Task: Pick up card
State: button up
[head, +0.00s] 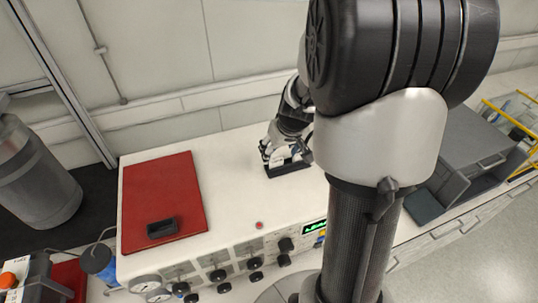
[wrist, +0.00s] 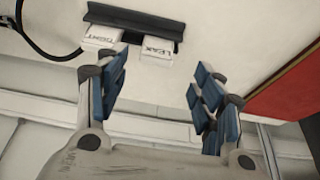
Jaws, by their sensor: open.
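A dark card holder (wrist: 135,20) stands on the white bench top, with two white cards in it. One card (wrist: 157,49) reads "LEAK"; the other card (wrist: 101,37), left of it in the wrist view, has lettering that looks like "TIGHT". My gripper (wrist: 158,72) is open and empty. Its blue-padded fingers are spread, with the LEAK card ahead between them and the other card near the left finger. In the head view my gripper (head: 274,151) is right at the holder (head: 289,168); the cards are too small there to read.
A red mat (head: 160,190) with a small black tray (head: 161,228) lies on the left of the bench. Gauges and knobs (head: 215,275) line the bench front. A grey box (head: 470,140) stands at the right. The wall is close behind the holder.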

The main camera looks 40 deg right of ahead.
aim_at(277, 155)
jog(key=x, duration=0.5)
jog(key=shift+w+d, duration=0.35)
jog(key=shift+s, duration=0.1)
jog(key=shift+c, duration=0.4)
jog(key=c, duration=1)
notch_tip(277, 155, up, 10)
jog(key=p, duration=0.1)
